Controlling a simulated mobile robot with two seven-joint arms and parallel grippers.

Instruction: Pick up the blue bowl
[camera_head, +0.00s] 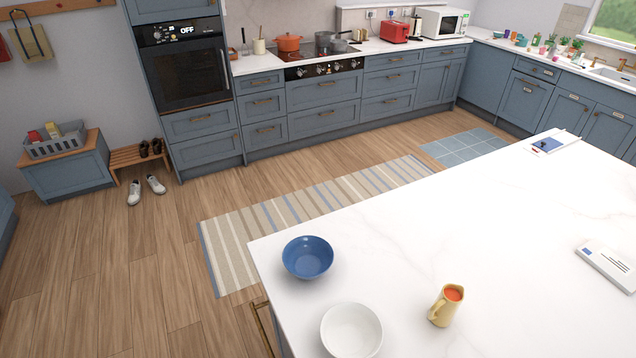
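The blue bowl (307,258) stands upright on the white island top, close to its far left corner. It looks empty. No gripper and no arm of mine shows in the head view.
A white bowl (351,331) stands just in front of the blue bowl, with a small gap between. A yellow jug (445,306) stands to the right. The white island top (480,235) is clear beyond them, up to a white box (608,265) at the right.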

